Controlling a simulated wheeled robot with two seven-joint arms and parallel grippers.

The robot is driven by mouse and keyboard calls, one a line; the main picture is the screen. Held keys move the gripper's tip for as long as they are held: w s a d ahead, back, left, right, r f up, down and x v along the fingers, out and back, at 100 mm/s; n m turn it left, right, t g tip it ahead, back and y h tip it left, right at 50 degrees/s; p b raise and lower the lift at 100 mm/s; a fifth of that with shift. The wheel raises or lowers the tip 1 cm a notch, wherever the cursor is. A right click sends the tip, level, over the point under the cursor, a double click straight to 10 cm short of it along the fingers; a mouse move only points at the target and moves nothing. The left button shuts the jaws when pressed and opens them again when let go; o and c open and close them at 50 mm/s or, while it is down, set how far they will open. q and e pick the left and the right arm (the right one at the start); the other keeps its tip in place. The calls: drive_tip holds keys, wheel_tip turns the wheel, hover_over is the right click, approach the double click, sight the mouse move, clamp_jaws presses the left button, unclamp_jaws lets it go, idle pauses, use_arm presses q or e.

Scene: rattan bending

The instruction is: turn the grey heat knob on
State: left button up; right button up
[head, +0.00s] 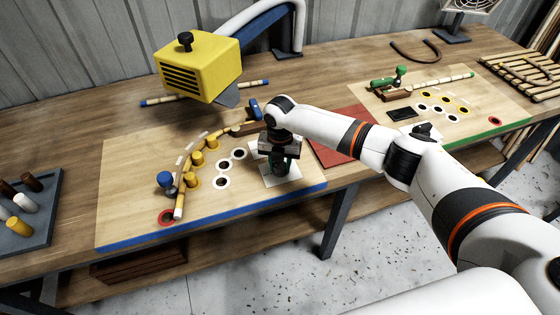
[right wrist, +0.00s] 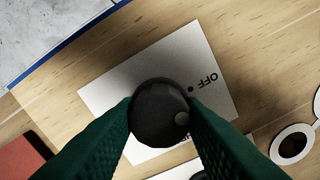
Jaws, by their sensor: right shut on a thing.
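The dark grey heat knob (right wrist: 158,112) sits on a white label plate (right wrist: 110,92) in the right wrist view. A pale dot on the knob's top lies toward its right edge. The plate shows the word OFF and a black dot beside it; other lettering below is partly hidden by a finger. My right gripper (right wrist: 160,118) is shut on the knob, one green finger on each side. In the head view my right gripper (head: 279,170) points down over the plate (head: 268,180) at the blue-edged board's right end, hiding the knob. My left gripper is not in view.
The blue-edged board (head: 130,215) holds yellow pegs (head: 193,181) and a curved rattan piece. A yellow heater box (head: 200,68) hangs above its back. A red mat (head: 340,135) and a green-edged board (head: 480,125) lie to the right. A peg tray (head: 38,235) stands at left.

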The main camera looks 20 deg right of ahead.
sight(280, 165)
drive_tip(key=m+p, duration=0.3)
drive_tip(key=m, duration=0.4)
drive_tip(key=shift+r, duration=0.2)
drive_tip(key=m+p, duration=0.2)
drive_tip(key=m, duration=0.2)
drive_tip(key=shift+m, duration=0.4)
drive_tip(key=shift+m+p, duration=0.75)
drive_tip(key=shift+m, duration=0.95)
drive_tip(key=shift+f, duration=0.1)
drive_tip(key=o, duration=1)
wheel_tip(280, 165, up, 12)
drive_tip(key=b, duration=0.2)
